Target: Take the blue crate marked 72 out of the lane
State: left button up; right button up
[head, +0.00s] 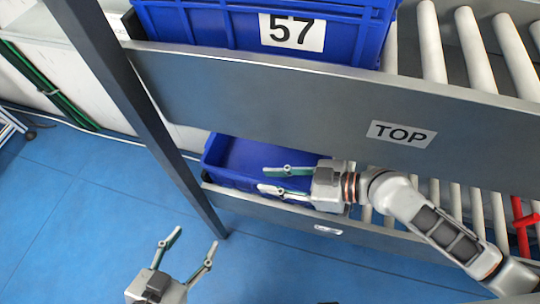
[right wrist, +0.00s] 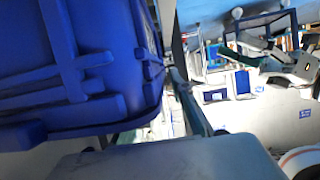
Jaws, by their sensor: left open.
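A blue crate marked 57 (head: 210,22) sits on the upper lane. Another blue crate (head: 232,153) sits in the lower lane at its left end, partly hidden by the upper rail and my right gripper. I see no number on it. My right gripper (head: 278,180) is at this lower crate's near right side, its two fingers apart. I cannot tell whether they touch it. In the right wrist view a blue crate (right wrist: 85,65) fills the left side, close to a finger. My left gripper (head: 198,237) is open and empty, below and left of the lower lane.
The grey upper rail (head: 230,82) with a TOP label (head: 401,133) runs above my right arm. A dark post (head: 140,110) stands left of the lower crate. White rollers (head: 430,40) lie to the right. A red part (head: 521,228) is at far right. The blue floor (head: 75,220) is clear.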

jog(key=shift+w+a+f, duration=0.25)
jog(key=shift+a, duration=0.35)
pick_arm(q)
jog(key=shift+w+d+r, duration=0.2)
jog(key=shift+r, duration=0.05)
